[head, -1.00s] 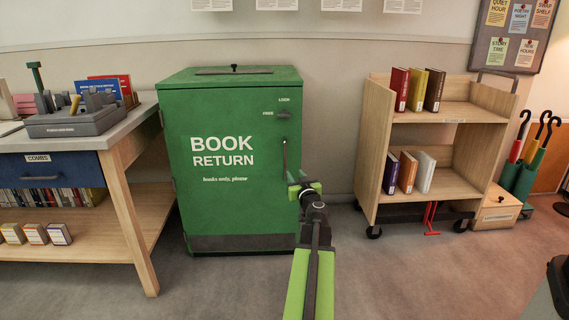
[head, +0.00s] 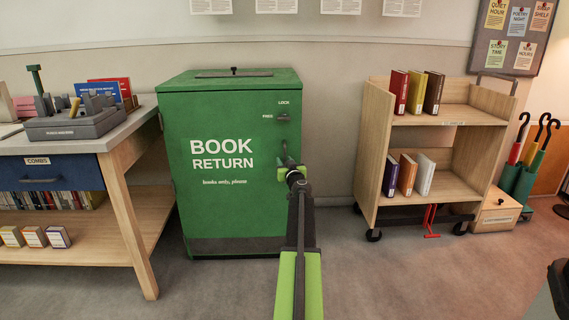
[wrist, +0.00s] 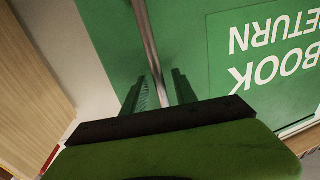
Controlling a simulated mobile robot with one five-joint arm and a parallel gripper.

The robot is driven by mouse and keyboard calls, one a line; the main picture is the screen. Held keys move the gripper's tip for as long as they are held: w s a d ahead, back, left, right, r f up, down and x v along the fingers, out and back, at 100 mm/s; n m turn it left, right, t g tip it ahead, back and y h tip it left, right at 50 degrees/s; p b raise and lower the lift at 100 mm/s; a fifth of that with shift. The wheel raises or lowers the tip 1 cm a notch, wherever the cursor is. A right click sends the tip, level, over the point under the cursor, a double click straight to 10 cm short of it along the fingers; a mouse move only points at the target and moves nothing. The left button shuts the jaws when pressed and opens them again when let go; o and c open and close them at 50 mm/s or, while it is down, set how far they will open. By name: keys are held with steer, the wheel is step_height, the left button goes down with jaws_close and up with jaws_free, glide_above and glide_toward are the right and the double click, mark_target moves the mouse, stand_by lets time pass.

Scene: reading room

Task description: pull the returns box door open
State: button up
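The green returns box (head: 176,215) stands against the wall, its lettered door (head: 222,215) looking shut. A small dark latch (head: 282,117) by the FREE and LOCK labels lies roughly level with FREE. The upright metal handle bar (head: 284,150) is on the door's right side, its lower part hidden by my gripper (head: 288,170). In the wrist view, the bar (wrist: 149,40) runs down between the two green fingers of my gripper (wrist: 161,88). The fingers stand apart on either side of the bar, with visible gaps; I cannot see them touching it.
A wooden table (head: 139,220) with a grey organiser (head: 75,126) stands close on the left. A wheeled book cart (head: 364,160) stands to the right. The floor (head: 400,280) in front of the box and cart is clear.

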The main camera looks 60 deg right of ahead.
jaws_close()
stand_by(1.3)
